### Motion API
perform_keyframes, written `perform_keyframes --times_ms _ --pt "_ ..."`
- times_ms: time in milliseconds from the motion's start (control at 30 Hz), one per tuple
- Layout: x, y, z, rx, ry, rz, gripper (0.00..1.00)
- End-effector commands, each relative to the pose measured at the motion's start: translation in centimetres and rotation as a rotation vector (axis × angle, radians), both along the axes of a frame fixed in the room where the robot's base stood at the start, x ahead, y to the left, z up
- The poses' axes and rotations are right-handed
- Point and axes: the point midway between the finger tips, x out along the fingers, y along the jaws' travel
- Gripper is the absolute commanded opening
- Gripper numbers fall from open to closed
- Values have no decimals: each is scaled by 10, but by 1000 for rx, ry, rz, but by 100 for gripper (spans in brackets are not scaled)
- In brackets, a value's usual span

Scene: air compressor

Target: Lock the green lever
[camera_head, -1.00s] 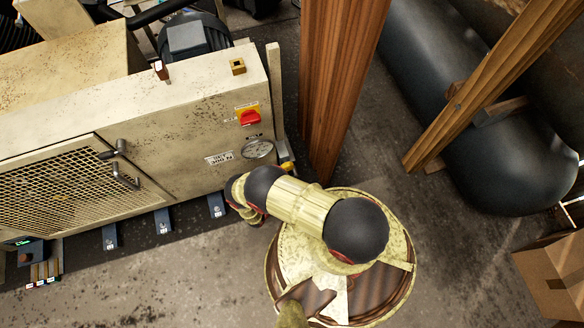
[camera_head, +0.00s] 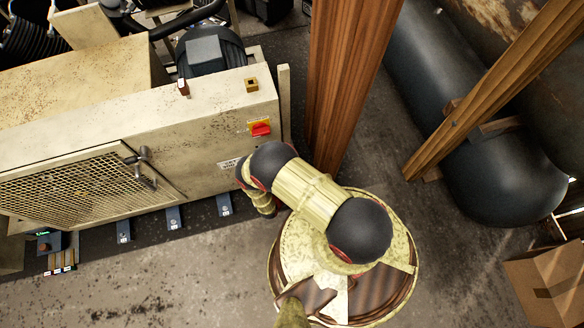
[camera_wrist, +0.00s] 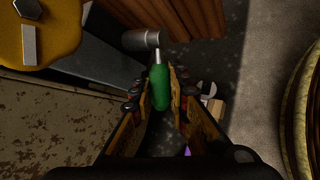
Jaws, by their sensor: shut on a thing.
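The green lever (camera_wrist: 160,92) shows in the wrist view as a green grip on a short metal stem, joined to a grey cylindrical fitting (camera_wrist: 140,40). My gripper (camera_wrist: 162,90) has one finger on each side of the green grip and is shut on it. In the head view, my own arm hides the lever and the gripper, near the right end of the cream compressor cabinet (camera_head: 195,130).
A red and yellow switch (camera_head: 260,128) sits on the cabinet. A wooden post (camera_head: 345,80) stands close to the right of the cabinet. Dark tanks (camera_head: 500,170) and a cardboard box (camera_head: 548,285) lie further right. Open floor (camera_head: 190,270) is in front.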

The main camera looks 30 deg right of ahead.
Motion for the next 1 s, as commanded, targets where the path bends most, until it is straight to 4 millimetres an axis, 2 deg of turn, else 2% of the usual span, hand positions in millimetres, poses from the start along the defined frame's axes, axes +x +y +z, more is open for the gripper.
perform_keyframes --times_ms 433,467,600,1000 --pt "0 1 0 11 -3 0 0" --pt "0 1 0 11 -3 0 17" --pt "0 1 0 11 -3 0 25" --pt "-1 4 4 11 -3 2 25"
